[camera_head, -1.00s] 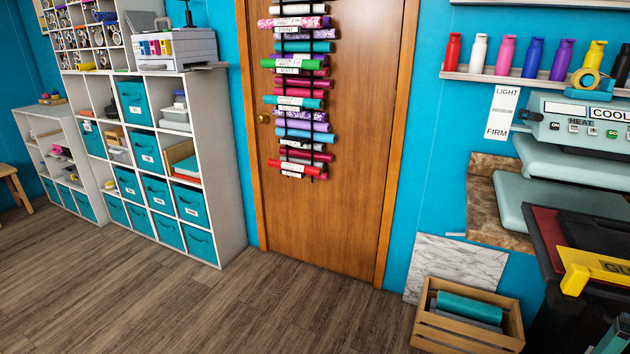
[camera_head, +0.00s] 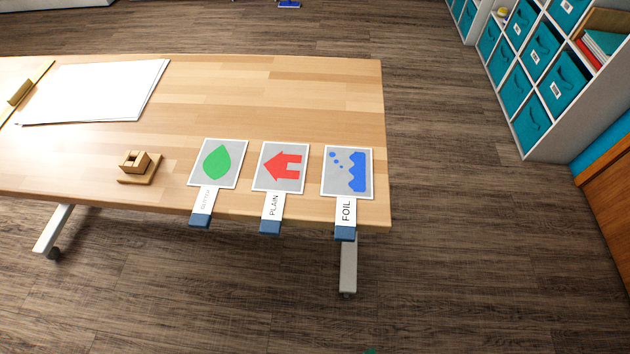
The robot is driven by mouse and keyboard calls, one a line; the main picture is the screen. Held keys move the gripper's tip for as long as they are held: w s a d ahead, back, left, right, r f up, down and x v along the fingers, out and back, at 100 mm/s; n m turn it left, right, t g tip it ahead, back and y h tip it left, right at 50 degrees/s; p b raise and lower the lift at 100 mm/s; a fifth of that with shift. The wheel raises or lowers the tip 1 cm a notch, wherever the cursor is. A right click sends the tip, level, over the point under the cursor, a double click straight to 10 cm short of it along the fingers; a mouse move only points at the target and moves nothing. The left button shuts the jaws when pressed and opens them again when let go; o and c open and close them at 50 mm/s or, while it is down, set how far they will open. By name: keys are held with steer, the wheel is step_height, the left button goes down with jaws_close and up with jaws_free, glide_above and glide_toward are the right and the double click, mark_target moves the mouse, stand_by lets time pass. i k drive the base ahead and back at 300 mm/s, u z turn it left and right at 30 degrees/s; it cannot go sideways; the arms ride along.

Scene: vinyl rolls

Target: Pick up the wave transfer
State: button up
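The wave transfer (camera_head: 346,172) is a grey card with a white border and a blue wave shape with blue dots. It lies flat near the right end of the wooden table (camera_head: 290,95). A white tag reading FOIL (camera_head: 346,211) with a blue end hangs over the table's front edge below it. To its left lie a card with a red arrow-like house shape (camera_head: 280,167), tagged PLAIN, and a card with a green leaf (camera_head: 218,164), whose tag is hard to read. My gripper is not in view.
A small wooden block holder (camera_head: 138,167) stands left of the cards. White sheets (camera_head: 95,92) lie at the table's back left. A white shelf with teal bins (camera_head: 540,50) and a wooden door (camera_head: 607,185) are at the right. The floor (camera_head: 460,240) between is clear.

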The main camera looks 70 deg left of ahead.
mark_target(348, 176)
steer(key=u, duration=2.25)
steer(key=k, duration=0.15)
steer(key=z, duration=1.1)
steer(key=k, duration=0.85)
steer(key=z, duration=0.9)
steer(key=k, duration=0.3)
steer(key=z, duration=0.15)
steer(key=i, duration=1.1)
steer(key=u, duration=1.05)
steer(key=i, duration=0.7)
steer(key=u, duration=0.5)
